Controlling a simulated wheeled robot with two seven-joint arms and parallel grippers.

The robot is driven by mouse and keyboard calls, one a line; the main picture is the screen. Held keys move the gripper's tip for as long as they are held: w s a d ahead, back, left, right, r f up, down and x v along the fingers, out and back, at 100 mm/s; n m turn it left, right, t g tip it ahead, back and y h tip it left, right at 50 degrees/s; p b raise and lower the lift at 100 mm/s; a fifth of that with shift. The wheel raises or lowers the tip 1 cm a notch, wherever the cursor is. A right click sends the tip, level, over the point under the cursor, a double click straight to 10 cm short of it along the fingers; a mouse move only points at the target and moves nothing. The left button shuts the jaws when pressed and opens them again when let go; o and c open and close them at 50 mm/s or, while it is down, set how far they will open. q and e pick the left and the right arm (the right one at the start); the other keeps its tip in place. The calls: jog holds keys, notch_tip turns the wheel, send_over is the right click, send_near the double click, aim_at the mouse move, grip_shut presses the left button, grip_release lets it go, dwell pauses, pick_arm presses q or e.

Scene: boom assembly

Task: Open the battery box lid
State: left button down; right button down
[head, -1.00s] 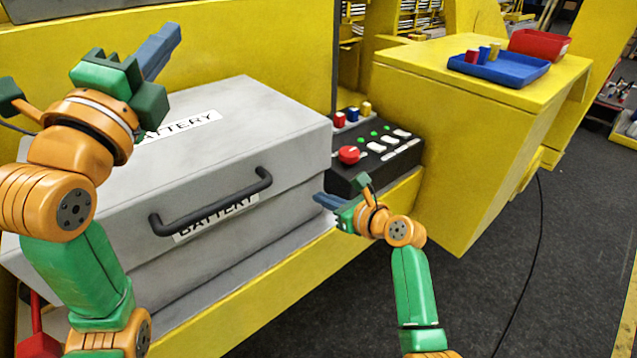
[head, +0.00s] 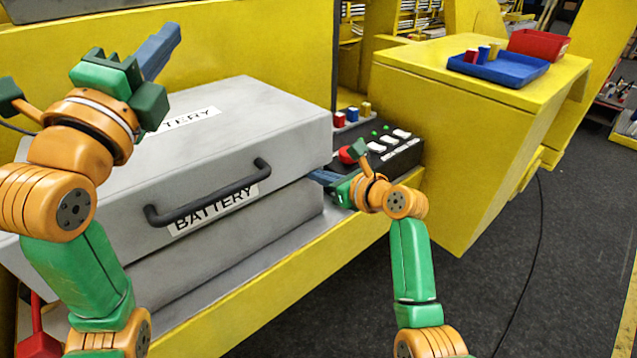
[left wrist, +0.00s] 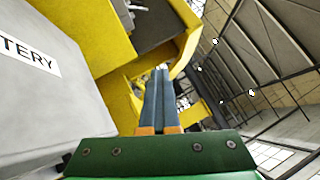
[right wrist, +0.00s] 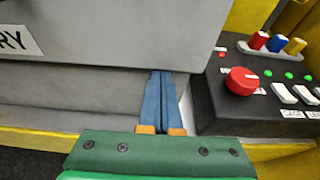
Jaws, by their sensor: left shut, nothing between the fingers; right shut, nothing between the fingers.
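The grey battery box lid (head: 240,115) is tilted up a little, with its front edge raised off the grey box base (head: 260,235). Its black handle (head: 205,200) and BATTERY label are on the front face. My right gripper (head: 318,175) is shut and empty at the lid's front right corner. In the right wrist view its fingertips (right wrist: 161,74) reach to the lid's lower edge, seemingly under it; the contact itself is hidden. My left gripper (head: 174,32) is shut and empty, raised above the lid's left part. In the left wrist view its fingers (left wrist: 160,74) point past the lid.
A black control panel (head: 400,155) with a red knob (right wrist: 241,81) and switches stands just right of my right gripper. A yellow block (head: 470,120) carries a blue tray (head: 520,75) and a red tray (head: 555,42). A yellow wall (head: 250,45) stands behind the box.

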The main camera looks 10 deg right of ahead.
pick_arm(q)
jog(key=c, duration=1.1)
grip_release()
